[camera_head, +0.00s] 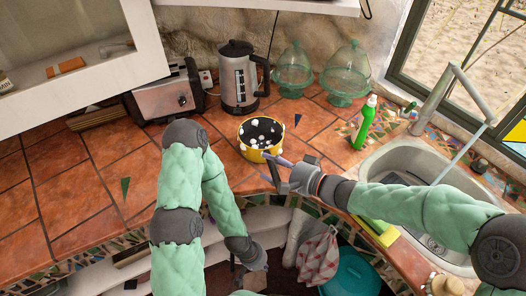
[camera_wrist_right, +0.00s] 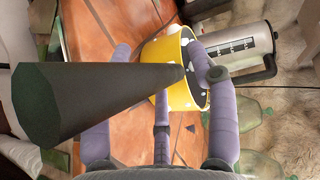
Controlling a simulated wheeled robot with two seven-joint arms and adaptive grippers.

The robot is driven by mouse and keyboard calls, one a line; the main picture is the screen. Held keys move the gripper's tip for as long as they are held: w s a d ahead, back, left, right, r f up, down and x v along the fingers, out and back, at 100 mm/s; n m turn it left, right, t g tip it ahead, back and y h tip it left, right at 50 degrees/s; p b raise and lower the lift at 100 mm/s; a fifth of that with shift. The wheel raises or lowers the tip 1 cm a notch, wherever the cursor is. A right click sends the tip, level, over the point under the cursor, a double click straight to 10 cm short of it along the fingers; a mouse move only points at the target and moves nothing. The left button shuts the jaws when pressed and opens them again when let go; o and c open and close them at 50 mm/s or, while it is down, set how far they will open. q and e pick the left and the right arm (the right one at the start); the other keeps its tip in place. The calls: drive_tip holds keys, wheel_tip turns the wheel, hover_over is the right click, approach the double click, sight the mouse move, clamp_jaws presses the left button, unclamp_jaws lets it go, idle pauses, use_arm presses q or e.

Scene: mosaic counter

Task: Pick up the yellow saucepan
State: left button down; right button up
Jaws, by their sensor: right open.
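The yellow saucepan (camera_head: 252,151) stands on the tiled counter, with a dark inside spotted white. In the right wrist view its yellow wall (camera_wrist_right: 180,92) is just beyond my fingers, and its dark handle (camera_wrist_right: 100,95) reaches close to the camera, crossing in front of the left and middle fingers. My right gripper (camera_head: 276,170) is open at the near right side of the pan; it also shows in the right wrist view (camera_wrist_right: 162,62). I cannot tell whether the fingers touch the pan. My left gripper (camera_head: 254,272) hangs low, below the counter edge, and its jaws are unclear.
A kettle (camera_head: 238,82) and a toaster (camera_head: 168,97) stand behind the pan. Green glass domes (camera_head: 345,72) and a green bottle (camera_head: 364,124) are to its right, before the sink (camera_head: 380,160). The counter (camera_head: 110,150) to the left is mostly clear.

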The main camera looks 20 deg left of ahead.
drive_tip(key=shift+a, duration=0.2)
clamp_jaws()
drive_tip(key=shift+w+r, duration=0.15)
drive_tip(key=shift+r, duration=0.1)
